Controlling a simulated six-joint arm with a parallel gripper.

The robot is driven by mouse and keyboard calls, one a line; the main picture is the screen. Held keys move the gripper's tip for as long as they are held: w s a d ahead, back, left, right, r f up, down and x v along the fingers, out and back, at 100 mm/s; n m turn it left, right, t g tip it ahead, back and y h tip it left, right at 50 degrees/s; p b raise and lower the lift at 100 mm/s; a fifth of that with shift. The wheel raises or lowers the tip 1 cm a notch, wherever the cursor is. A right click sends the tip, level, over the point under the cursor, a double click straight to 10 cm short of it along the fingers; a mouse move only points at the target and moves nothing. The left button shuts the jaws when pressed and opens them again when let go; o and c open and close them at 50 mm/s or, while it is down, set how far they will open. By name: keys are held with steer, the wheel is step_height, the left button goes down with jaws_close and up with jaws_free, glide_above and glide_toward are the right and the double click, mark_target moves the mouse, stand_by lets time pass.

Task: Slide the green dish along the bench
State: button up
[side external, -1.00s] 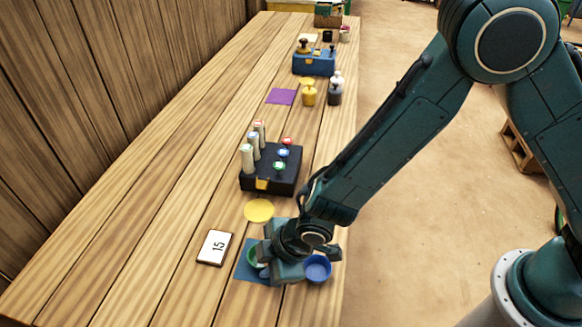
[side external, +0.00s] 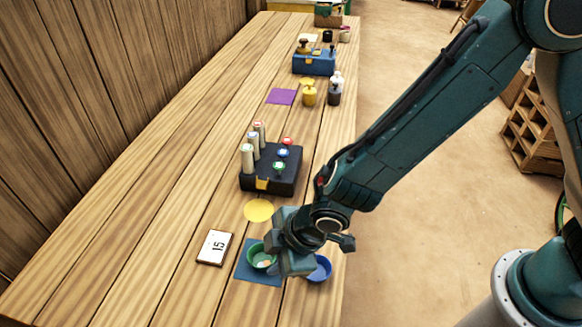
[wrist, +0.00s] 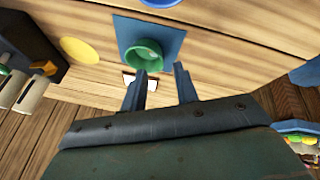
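The green dish (side external: 256,248) sits upright on a blue square mat (side external: 243,274) near the front of the bench, with something small and pale inside it. It also shows in the wrist view (wrist: 146,47), just beyond my fingertips. My gripper (wrist: 160,72) is open, with a clear gap between its two fingers and nothing held. In the side view my gripper (side external: 278,243) is just to the right of the green dish and partly overlaps its right side. I cannot tell from these views whether they touch.
A blue dish (side external: 321,270) stands right of my gripper, close to the bench edge. A yellow disc (side external: 258,210) lies behind the mat and a card marked 15 (side external: 214,247) lies left. A black box (side external: 270,177) with cylinders and coloured buttons stands farther back. The bench's left side is clear.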

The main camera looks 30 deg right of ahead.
steer(key=v, duration=0.9)
steer(key=shift+s, duration=0.15)
steer(key=shift+r, duration=0.15)
steer(key=shift+d, duration=0.15)
steer(key=d+r+m+h, duration=0.1)
steer(key=d+r+m, duration=0.6)
steer(key=d+r, duration=0.7)
steer(key=s+d+r+m+h, duration=0.1)
steer(key=s+d+r+m, duration=0.1)
steer(key=s+d, duration=0.4)
steer(key=s+d+r+m+t+h, duration=0.1)
steer(key=s+d+r+m, duration=0.1)
steer(key=s+d+m, duration=0.2)
steer(key=s+d, duration=0.3)
steer(key=d, duration=0.2)
steer(key=shift+m, duration=0.4)
